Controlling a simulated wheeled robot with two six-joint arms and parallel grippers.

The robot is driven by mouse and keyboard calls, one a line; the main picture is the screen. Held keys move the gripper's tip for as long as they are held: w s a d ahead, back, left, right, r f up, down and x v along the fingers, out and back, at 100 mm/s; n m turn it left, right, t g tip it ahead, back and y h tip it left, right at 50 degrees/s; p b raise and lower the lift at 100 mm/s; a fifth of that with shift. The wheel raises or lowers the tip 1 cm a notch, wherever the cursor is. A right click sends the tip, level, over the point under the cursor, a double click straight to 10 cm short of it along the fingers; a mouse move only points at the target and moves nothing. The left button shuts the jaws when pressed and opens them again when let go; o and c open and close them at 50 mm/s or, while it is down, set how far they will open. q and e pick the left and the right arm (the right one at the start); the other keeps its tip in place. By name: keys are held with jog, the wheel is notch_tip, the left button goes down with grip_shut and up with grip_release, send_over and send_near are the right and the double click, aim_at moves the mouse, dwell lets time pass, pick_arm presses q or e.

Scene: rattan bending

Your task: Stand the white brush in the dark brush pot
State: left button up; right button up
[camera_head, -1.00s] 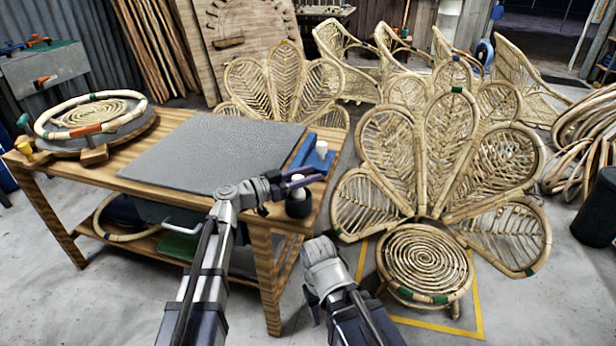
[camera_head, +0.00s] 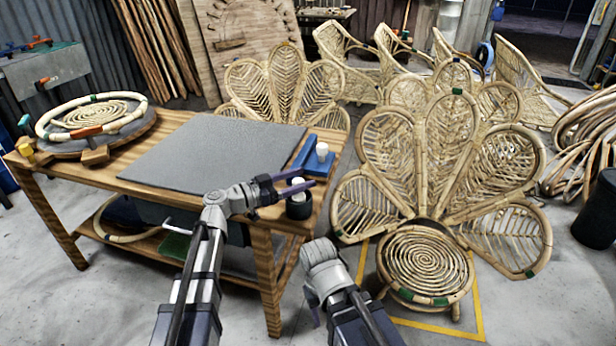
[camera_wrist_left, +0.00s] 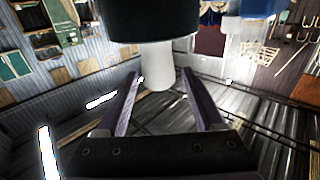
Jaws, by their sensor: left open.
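The dark brush pot (camera_head: 298,209) stands at the right end of the wooden table, and the white brush (camera_head: 297,182) shows at its top. In the left wrist view, the white brush (camera_wrist_left: 166,76) extends from the dark pot (camera_wrist_left: 150,22), which is at the top of that picture. My left gripper (camera_head: 308,180) is open beside the pot's top. Its two purple fingers (camera_wrist_left: 160,88) are spread on either side of the brush with gaps. The lower end of the brush is hidden by the pot. My right gripper (camera_head: 316,318) hangs low in front of the table; its jaw state is unclear.
A blue block (camera_head: 312,160) with a white knob (camera_head: 322,149) lies just behind the pot. A grey mat (camera_head: 210,150) covers the table middle. A round rattan form (camera_head: 95,115) sits at the left. A rattan chair (camera_head: 425,265) stands right of the table.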

pick_arm(q)
jog(key=v, duration=0.9)
jog(key=shift+s+a, duration=0.1)
jog(key=shift+a, duration=0.05)
jog(key=s+d+f+n+g+y+p, duration=0.25)
jog(key=s+d+g+y+p, duration=0.55)
jog(key=s+p, duration=0.45)
jog(key=s+a+r+n+y+p, duration=0.5)
jog(key=s+y+p, duration=0.4)
jog(key=p, duration=0.3)
jog(key=shift+a+n, duration=0.45)
jog(key=shift+n, duration=0.2)
jog(key=shift+s, duration=0.15)
